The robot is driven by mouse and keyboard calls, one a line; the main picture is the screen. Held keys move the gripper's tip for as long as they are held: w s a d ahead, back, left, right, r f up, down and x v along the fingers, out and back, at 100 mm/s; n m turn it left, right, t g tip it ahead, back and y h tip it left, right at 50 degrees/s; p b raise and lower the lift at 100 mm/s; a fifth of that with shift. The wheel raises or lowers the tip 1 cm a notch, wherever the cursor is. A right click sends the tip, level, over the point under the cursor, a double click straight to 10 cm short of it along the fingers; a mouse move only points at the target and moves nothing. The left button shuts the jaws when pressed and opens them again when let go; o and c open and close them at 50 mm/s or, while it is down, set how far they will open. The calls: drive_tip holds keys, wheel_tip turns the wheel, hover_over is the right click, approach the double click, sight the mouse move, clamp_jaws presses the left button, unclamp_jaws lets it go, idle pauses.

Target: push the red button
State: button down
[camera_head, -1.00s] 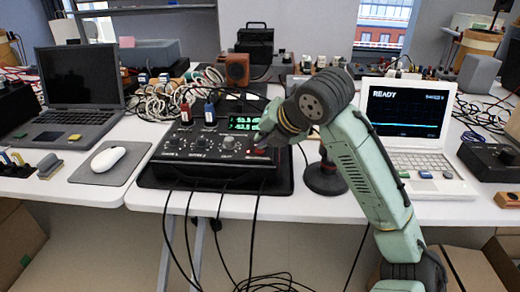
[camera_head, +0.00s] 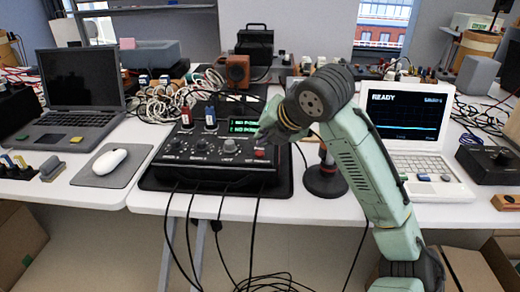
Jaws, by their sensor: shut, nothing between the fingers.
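The red button (camera_head: 260,153) is a small red spot at the front right of a black control box (camera_head: 220,178) in the middle of the table. My gripper (camera_head: 265,141) is a dark shape just above and behind the button in this view. It is shut and empty. I cannot tell the exact gap between its fingertips and the button. The box's green display (camera_head: 243,126) shows two lines of small text, partly hidden by my gripper. Several knobs are on the box's top face.
A black round stand (camera_head: 325,181) is right of the box. A white laptop (camera_head: 408,125) reading READY is further right. A mouse (camera_head: 110,161) on a grey pad and a dark laptop (camera_head: 80,95) are left. Cables hang over the table's front edge.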

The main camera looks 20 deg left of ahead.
sight(263, 152)
wheel_tip(263, 152, up, 6)
drive_tip(key=p, duration=0.4)
drive_tip(key=shift+p, duration=0.4)
